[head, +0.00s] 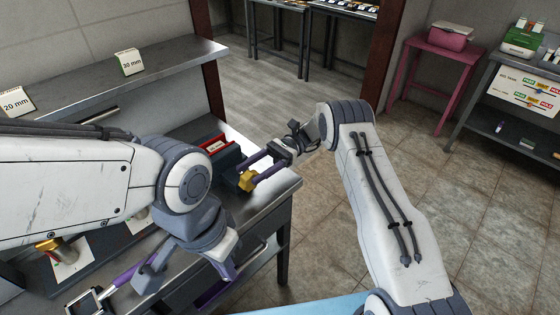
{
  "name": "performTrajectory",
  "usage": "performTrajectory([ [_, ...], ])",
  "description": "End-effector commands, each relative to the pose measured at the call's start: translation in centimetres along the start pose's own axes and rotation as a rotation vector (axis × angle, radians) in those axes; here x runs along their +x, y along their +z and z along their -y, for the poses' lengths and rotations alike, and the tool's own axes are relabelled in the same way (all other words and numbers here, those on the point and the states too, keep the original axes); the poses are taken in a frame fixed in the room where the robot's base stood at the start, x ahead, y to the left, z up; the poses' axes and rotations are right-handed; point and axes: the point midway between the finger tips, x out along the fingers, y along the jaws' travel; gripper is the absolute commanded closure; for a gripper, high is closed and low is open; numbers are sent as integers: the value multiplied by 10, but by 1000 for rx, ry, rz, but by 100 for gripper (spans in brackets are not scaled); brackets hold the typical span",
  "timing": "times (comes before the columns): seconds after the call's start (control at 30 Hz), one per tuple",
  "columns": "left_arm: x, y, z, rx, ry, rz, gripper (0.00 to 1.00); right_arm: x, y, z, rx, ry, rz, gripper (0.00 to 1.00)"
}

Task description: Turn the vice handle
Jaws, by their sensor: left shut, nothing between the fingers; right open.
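The vice (225,162) is a dark blue body at the right end of the bench, with a red block (214,146) with a white label at its top. A yellow, brass-like piece (246,181) shows at its front; I cannot tell if it is part of the handle. No handle bar shows clearly. My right gripper (252,177) is open, its purple fingers reaching down-left to the yellow piece; contact is unclear. My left gripper (231,272) is lower, shut and empty, pointing down near the bench's front edge and apart from the vice.
The metal bench (274,188) has a raised shelf (165,68) behind, bearing "20 mm" (17,102) and "30 mm" (129,62) signs. A brass-topped part (48,246) stands at lower left. A pink table (440,48) stands far right. The tiled floor (330,240) between is clear.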

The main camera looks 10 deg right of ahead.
Motion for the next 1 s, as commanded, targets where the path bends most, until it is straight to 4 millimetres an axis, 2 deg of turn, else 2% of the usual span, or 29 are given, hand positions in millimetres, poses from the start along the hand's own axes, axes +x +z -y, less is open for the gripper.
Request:
performTrajectory([
  [0.03,-11,0,-1,0,0,0,100,0,15,0,-2,0,-1,38],
  [0.13,-30,-2,-2,0,0,0,100,0,33,0,-2,-1,-1,38],
  [0.27,-36,-2,-3,0,0,0,100,-11,47,-27,1,-6,1,38],
  [0.5,-60,-3,-4,0,0,0,100,-28,77,-73,1,-4,0,38],
  [0.7,-73,-4,-5,0,0,0,100,-38,91,-99,0,-2,0,38],
  [1.0,-76,-4,-6,0,0,0,100,-41,94,-109,-2,0,0,38],
])
